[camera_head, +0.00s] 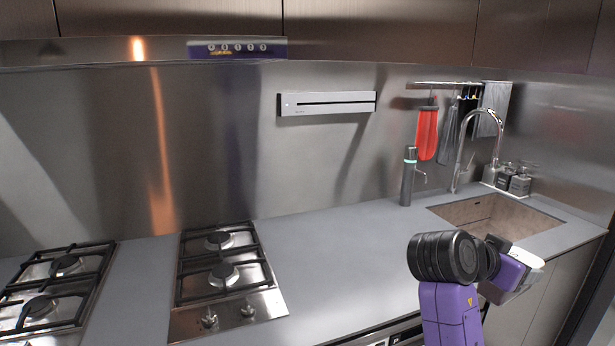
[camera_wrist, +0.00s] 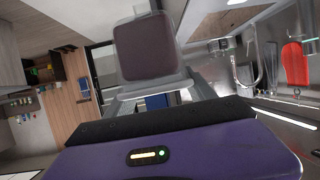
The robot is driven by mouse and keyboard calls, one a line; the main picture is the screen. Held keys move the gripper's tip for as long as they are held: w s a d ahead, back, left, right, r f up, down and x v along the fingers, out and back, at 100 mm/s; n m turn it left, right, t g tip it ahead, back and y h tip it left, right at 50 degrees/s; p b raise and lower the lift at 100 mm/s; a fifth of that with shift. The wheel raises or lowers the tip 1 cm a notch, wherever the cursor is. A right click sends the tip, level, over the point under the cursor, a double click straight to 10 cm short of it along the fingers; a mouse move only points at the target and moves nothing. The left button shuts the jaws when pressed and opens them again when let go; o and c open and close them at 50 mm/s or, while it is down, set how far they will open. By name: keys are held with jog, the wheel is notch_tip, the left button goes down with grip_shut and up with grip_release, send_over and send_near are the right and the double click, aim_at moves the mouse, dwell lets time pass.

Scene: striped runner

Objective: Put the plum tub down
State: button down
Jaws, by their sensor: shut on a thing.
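The plum tub (camera_wrist: 150,48) shows in the wrist view as a dark plum-brown, squarish shape with a paler greyish rim. It is straight ahead of my gripper (camera_wrist: 152,92), which is shut on it. The grey parts of the gripper show just below the tub, above the purple wrist housing. In the head view my gripper (camera_head: 522,272) is at the lower right, in front of the counter edge near the sink. I cannot make out the tub in the head view.
A grey counter (camera_head: 350,255) runs along the wall, with a wide clear stretch between the gas hob (camera_head: 225,270) and the sink (camera_head: 495,215). A dark bottle-like dispenser (camera_head: 408,178) and a curved tap (camera_head: 470,150) stand at the back right. Soap bottles (camera_head: 515,180) stand behind the sink.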

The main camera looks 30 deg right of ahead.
jog(key=w+a+f+n+t+y, duration=0.1)
jog(key=w+a+n+t, duration=0.25)
jog(key=w, duration=0.35)
jog(key=w+a+f+n+t, duration=0.1)
jog(key=w+a+n+t, duration=0.25)
jog(key=w, duration=0.35)
jog(key=w+a+f+n+t+y, duration=0.25)
jog(key=a+f, duration=0.25)
jog(key=a, duration=0.4)
jog(key=w+a+f+n+t+y, duration=0.25)
jog(key=w+a+f, duration=0.2)
jog(key=a, duration=0.45)
jog(key=s+a+f+n+t+y, duration=0.2)
jog(key=a+f, duration=0.2)
jog(key=a, duration=0.4)
jog(key=s+a+f+n+t+y, duration=0.1)
jog(key=a+f+n+y, duration=0.15)
jog(key=a+f, duration=0.4)
jog(key=s+f+n+y, duration=0.1)
jog(key=s+f, duration=0.2)
jog(key=f, duration=0.4)
jog(key=s+a+f+n+y, duration=0.1)
jog(key=s+f+n, duration=0.1)
jog(key=s+f, duration=0.2)
notch_tip(320, 180, down, 3)
jog(key=shift+s+r+y, duration=0.15)
jog(key=shift+s+y, duration=0.05)
jog(key=shift+y, duration=0.15)
